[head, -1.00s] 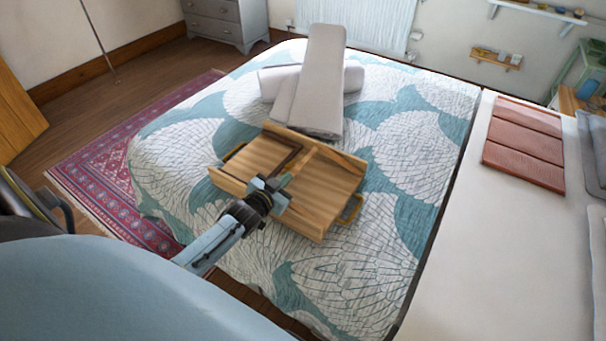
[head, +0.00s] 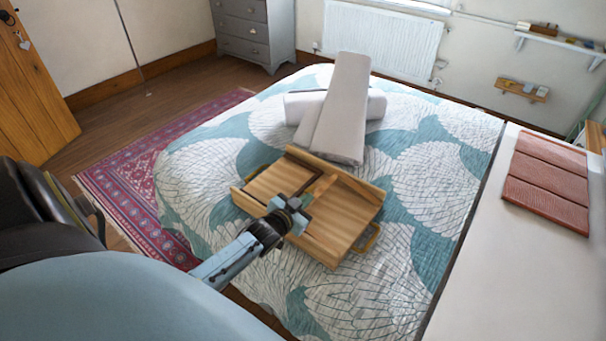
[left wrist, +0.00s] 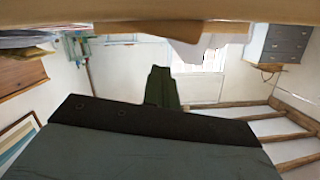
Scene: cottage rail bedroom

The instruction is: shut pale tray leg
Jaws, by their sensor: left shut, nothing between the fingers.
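The pale wooden tray (head: 347,221) lies on the bed with its flat board and raised side strips showing. A wooden bar, seemingly a leg (head: 323,188), crosses the tray's middle near my fingertips; its exact angle is hard to tell. My left gripper (head: 302,199) is shut and empty, low over the tray's near middle, beside that bar. I cannot tell whether they touch. In the left wrist view the dark green fingers (left wrist: 161,88) are together, and a wooden band (left wrist: 120,30), likely part of the tray, crosses the top. My right gripper is not in view.
Rolled and folded grey towels (head: 338,110) lie just behind the tray on the patterned bed (head: 420,170). A white surface (head: 490,270) with a reddish-brown folded item (head: 548,178) stands at right. A patterned rug (head: 130,185) and open floor lie left.

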